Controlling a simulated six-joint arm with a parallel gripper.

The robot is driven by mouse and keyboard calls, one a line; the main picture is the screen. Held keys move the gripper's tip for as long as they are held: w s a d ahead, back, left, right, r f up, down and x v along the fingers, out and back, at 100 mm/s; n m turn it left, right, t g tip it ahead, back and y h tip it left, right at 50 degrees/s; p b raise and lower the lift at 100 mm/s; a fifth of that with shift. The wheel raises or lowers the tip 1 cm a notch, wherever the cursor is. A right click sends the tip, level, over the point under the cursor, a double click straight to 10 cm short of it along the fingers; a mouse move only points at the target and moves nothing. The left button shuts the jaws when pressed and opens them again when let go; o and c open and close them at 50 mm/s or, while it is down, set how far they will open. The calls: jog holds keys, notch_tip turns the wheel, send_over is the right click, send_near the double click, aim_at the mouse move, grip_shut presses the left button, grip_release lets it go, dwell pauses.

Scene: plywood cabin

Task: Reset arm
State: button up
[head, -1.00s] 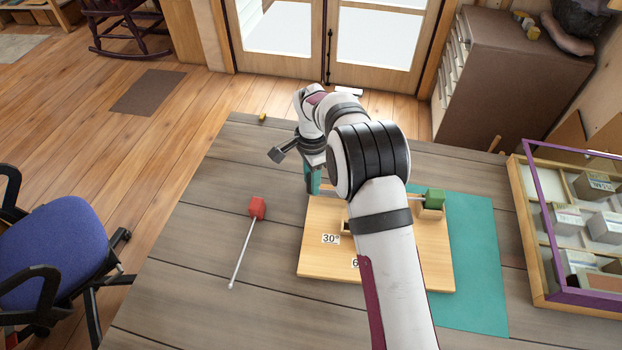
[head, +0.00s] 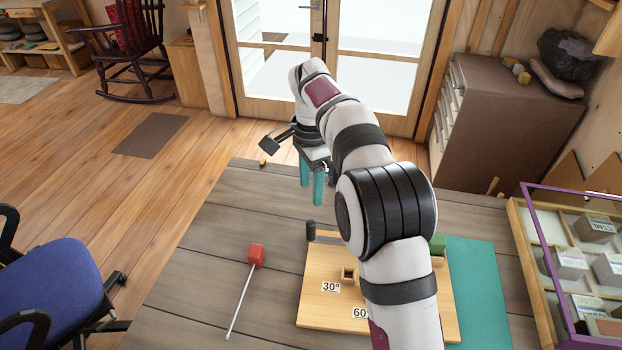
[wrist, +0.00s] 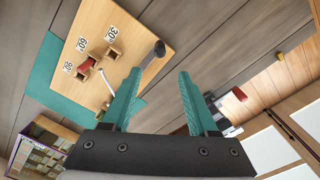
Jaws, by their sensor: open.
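My gripper (head: 311,190) is open and empty, raised above the far part of the table, beyond the board. Its two teal fingers stand apart in the wrist view (wrist: 155,100). The wooden board (head: 320,305) carries 30° and 60° labels and small wooden sockets. A dark-ended piece (head: 311,231) lies at the board's far left corner with a metal bar; it also shows in the wrist view (wrist: 153,56), clear of the fingers. A green block (head: 438,244) is at the board's right, partly behind my arm. My arm hides much of the board.
A red-headed rod (head: 256,256) lies on the grey plank table (head: 205,265) left of the board. A teal mat (head: 480,280) lies under the board's right side. A purple-framed display case (head: 525,225) stands at the right. A blue chair (head: 50,285) is at the left.

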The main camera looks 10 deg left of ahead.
jog(key=shift+r, duration=0.85)
jog(key=s+d+r+n, duration=0.2)
jog(key=s+d+r, duration=0.4)
jog(key=s+d, duration=0.35)
jog(key=s+d+f+n, duration=0.1)
jog(key=s+d+f, duration=0.1)
jog(key=s, duration=0.6)
jog(key=s+d+f+y, duration=0.1)
jog(key=s+d+f, duration=0.1)
jog(key=s, duration=0.6)
jog(key=s+d+f+n, duration=0.1)
jog(key=s+d, duration=0.3)
jog(key=s, duration=0.4)
jog(key=shift+d+f+n+y, duration=0.3)
jog(key=shift+f+y, duration=0.1)
jog(key=shift+f, duration=0.25)
